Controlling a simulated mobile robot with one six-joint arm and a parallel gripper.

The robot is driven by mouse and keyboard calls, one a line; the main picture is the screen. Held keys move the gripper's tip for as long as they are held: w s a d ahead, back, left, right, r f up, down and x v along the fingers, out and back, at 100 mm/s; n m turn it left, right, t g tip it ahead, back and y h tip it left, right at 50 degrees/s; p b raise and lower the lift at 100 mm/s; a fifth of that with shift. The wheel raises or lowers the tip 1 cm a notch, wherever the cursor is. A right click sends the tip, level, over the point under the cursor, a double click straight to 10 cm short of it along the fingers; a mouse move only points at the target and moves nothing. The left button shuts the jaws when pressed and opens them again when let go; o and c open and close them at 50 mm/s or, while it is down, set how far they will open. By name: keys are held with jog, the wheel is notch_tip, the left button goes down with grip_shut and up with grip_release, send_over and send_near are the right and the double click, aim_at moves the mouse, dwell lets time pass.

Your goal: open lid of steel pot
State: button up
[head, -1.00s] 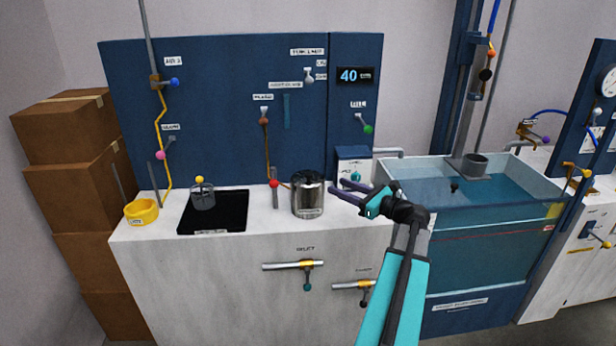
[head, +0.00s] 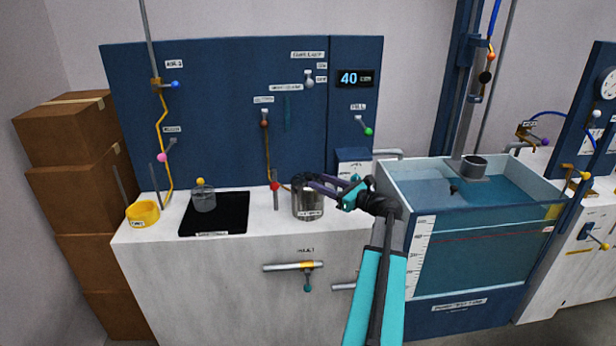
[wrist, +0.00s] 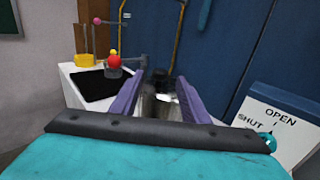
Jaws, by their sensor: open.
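The steel pot (head: 308,203) stands on the white counter, to the right of the black mat. Its shiny wall also shows in the wrist view (wrist: 160,108), between my fingers. My gripper (head: 311,181) is at the pot's top from the right, its purple fingers over the rim area and covering much of the lid in the head view. In the wrist view the gripper (wrist: 158,92) is open, one finger on each side of a dark knob-like part (wrist: 158,82) on the pot's top. I cannot tell whether the fingers touch it.
A red-knobbed lever (head: 275,188) stands just left of the pot. A black mat (head: 230,215) with a small grey vessel (head: 203,199) and a yellow ring (head: 142,212) lie further left. A water tank (head: 480,235) is at right; the blue panel (head: 220,110) rises behind.

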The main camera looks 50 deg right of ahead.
aim_at(312, 179)
jog(key=shift+w+a+p, duration=0.15)
jog(key=shift+w+p, duration=0.15)
jog(key=shift+w, duration=1.25)
jog(key=shift+w+a+p, duration=0.1)
jog(key=shift+w+p, duration=0.2)
jog(key=shift+w, duration=1.2)
